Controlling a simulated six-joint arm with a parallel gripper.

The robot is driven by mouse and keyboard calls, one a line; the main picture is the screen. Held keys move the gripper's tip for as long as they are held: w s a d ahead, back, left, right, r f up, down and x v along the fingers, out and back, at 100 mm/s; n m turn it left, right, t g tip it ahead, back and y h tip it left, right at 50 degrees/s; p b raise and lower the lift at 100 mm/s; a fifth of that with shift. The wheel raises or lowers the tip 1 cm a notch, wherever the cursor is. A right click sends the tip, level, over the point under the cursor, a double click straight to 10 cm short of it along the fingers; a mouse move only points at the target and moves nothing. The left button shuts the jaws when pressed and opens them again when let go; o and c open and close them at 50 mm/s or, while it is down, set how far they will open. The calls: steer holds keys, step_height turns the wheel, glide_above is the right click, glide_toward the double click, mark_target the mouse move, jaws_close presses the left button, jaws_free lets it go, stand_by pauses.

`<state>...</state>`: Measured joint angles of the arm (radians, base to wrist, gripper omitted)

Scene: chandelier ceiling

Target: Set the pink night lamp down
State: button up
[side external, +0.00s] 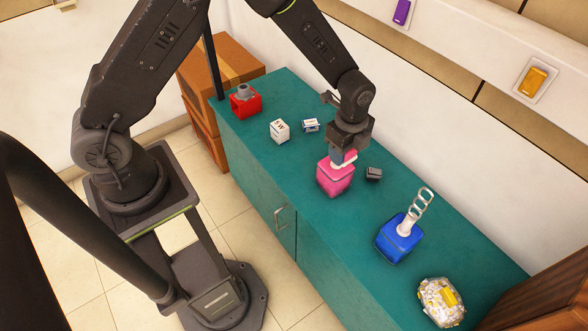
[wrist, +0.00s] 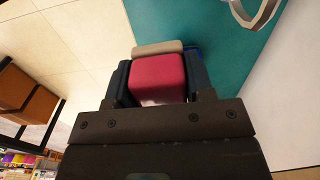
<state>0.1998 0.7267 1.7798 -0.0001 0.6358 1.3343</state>
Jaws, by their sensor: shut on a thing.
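The pink night lamp (side external: 335,179) has a box-shaped pink body with a pale part at its top right, over the teal counter in the side external view. My gripper (side external: 343,157) is above it, pointing down and shut on it. In the wrist view the pink lamp (wrist: 158,80) sits between the two dark fingers of my gripper (wrist: 159,76), with a beige piece along its far edge. I cannot tell whether its underside touches the counter.
Free room lies left of the pink lamp.

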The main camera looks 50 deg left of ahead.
steer(key=s+a, duration=0.4)
steer(key=a, duration=1)
steer(key=s+a, duration=0.5)
steer(key=a, duration=0.9)
glide_above(294, 169)
step_height(294, 169, down, 18)
steer(key=shift+s+f, duration=0.1)
steer(key=shift+f, duration=1.95)
steer(key=o, duration=0.9)
steer(key=shift+f, duration=0.15)
steer(key=shift+o, duration=0.2)
